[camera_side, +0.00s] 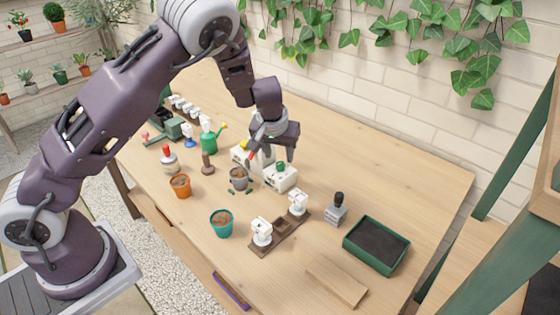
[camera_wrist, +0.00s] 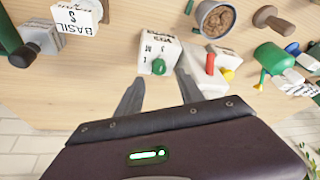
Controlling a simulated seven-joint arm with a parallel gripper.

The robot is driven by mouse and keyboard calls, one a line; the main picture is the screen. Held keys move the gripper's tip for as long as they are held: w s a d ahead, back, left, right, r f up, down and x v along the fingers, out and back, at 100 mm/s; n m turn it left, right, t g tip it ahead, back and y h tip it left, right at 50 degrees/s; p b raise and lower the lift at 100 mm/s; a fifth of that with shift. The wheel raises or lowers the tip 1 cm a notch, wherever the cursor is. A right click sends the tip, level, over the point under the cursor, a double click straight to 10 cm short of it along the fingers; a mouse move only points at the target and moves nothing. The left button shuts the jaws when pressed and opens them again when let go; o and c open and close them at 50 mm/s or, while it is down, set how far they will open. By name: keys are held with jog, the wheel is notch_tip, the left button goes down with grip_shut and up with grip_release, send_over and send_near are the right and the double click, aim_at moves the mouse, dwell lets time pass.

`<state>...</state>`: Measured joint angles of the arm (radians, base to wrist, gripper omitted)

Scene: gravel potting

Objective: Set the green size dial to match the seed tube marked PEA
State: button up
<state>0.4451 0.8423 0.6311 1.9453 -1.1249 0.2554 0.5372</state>
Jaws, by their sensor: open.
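The green size dial (camera_wrist: 158,66) is a round knob on a white box (camera_wrist: 150,50) with upside-down dark letters, including S and M. Its setting is too small to tell. The dial also shows in the side view (camera_side: 281,167). My gripper (camera_wrist: 160,74) is open, its fingers pointing at the box with the dial between or just beyond the tips. Contact cannot be told. A white seed tube (camera_wrist: 75,22) at the upper left of the wrist view reads BASIL. Two white tubes, one nearer (camera_side: 262,232) and one farther (camera_side: 298,203), stand in a brown rack (camera_side: 283,237). No PEA mark is readable.
A second white box with a red knob (camera_wrist: 210,64) and a yellow knob (camera_wrist: 228,74) stands beside the dial box. A grey pot of soil (camera_side: 238,177), a green watering can (camera_side: 209,142) and a green tray (camera_side: 376,246) stand around.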

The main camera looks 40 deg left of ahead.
aim_at(281, 163)
jog(key=x, duration=0.4)
jog(key=shift+f, duration=0.3)
grip_shut()
jog(key=n+g+y, duration=0.1)
jog(key=n, duration=0.3)
jog(key=shift+w+d, duration=0.1)
jog(key=shift+w, duration=0.05)
jog(key=n+g, duration=0.1)
jog(key=n, duration=0.1)
jog(key=n+y, duration=0.1)
jog(key=n, duration=0.1)
jog(key=shift+n+g, duration=0.4)
jog(key=n+g, duration=0.1)
jog(key=n, duration=0.3)
jog(key=shift+w+g, duration=0.15)
jog(key=shift+g, duration=0.25)
jog(key=shift+n+g, duration=0.8)
jog(key=shift+n, duration=1.7)
